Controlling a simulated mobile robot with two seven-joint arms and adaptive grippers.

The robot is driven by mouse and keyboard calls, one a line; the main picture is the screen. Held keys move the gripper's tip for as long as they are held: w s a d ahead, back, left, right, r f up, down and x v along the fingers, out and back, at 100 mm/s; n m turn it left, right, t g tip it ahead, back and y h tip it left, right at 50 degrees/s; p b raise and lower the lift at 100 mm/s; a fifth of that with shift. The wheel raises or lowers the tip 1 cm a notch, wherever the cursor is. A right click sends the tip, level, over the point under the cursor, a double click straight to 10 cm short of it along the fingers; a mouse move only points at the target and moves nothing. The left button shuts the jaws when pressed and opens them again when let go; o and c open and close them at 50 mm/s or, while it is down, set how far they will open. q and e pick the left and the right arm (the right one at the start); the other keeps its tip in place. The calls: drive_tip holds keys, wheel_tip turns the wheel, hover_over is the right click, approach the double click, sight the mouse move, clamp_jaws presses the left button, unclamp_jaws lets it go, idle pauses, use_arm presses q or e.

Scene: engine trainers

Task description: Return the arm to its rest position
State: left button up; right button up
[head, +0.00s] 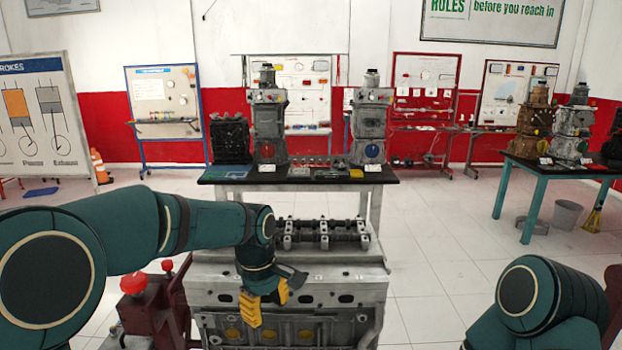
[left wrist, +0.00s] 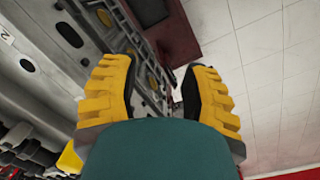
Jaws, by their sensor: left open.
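My left arm reaches in from the left in the head view. Its gripper (head: 262,302) has yellow fingers and hangs in front of the near side of a grey engine block (head: 350,294). In the left wrist view the two yellow fingers (left wrist: 160,95) stand well apart with nothing between them. Part of the engine block (left wrist: 50,60) shows behind them, with round holes in its side. My right arm shows at the lower right of the head view, but its gripper is out of sight.
A camshaft assembly (head: 322,234) lies on top of the block. A red stand (head: 150,310) is at its left. Behind is a black-topped table (head: 215,180) with engine models. A teal-legged table (head: 530,205) stands right. The tiled floor (head: 430,250) between is clear.

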use_arm(q)
drive_tip(key=s+f+m+h, duration=0.15)
drive_tip(key=s+f, duration=0.25)
drive_tip(key=f, duration=0.6)
drive_tip(key=s+f+m+h, duration=0.1)
drive_tip(key=s+f+m, duration=0.2)
drive_tip(key=f, duration=0.7)
drive_tip(key=s+a+f+m+t, duration=0.1)
drive_tip(key=s+f+m, duration=0.3)
drive_tip(key=s+f, duration=0.6)
drive_tip(key=s+t, duration=0.1)
drive_tip(key=s, duration=0.2)
drive_tip(key=shift+s+a+f+h, duration=0.15)
drive_tip(key=shift+f+h, duration=0.1)
drive_tip(key=shift+h, duration=0.1)
use_arm(e)
drive_tip(key=shift+s, duration=0.45)
